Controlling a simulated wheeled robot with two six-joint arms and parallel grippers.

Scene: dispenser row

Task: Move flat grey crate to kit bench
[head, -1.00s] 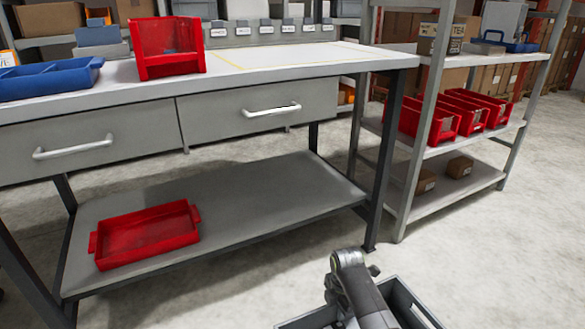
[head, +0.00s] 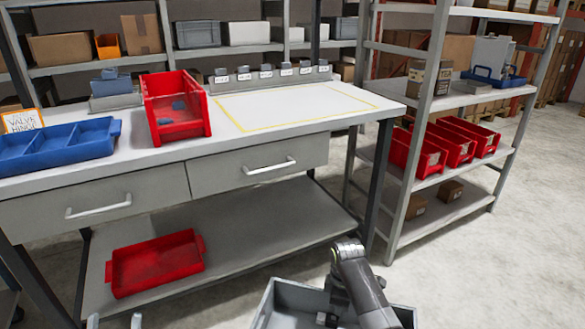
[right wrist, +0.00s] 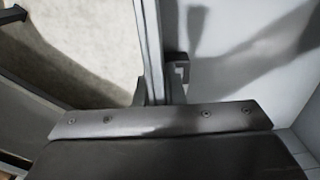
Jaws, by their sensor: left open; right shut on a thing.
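The flat grey crate (head: 283,293) is at the bottom of the head view, in front of the bench, partly hidden by my right arm and cut by the frame edge. My right gripper (head: 328,316) is shut on the crate's wall. In the right wrist view the fingers (right wrist: 161,92) pinch the crate's thin wall, with the pale crate inside (right wrist: 235,60) to the right. My left gripper (head: 115,321) shows only its two fingertips at the bottom left, apart and empty. The kit bench (head: 228,133) has a yellow-outlined area on its top at the right, which is bare.
A red bin (head: 178,128) and a blue divided tray (head: 65,150) stand on the bench top. A red tray (head: 155,264) lies on its lower shelf. A rack (head: 480,95) with several red bins stands to the right. Open floor lies between bench and rack front.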

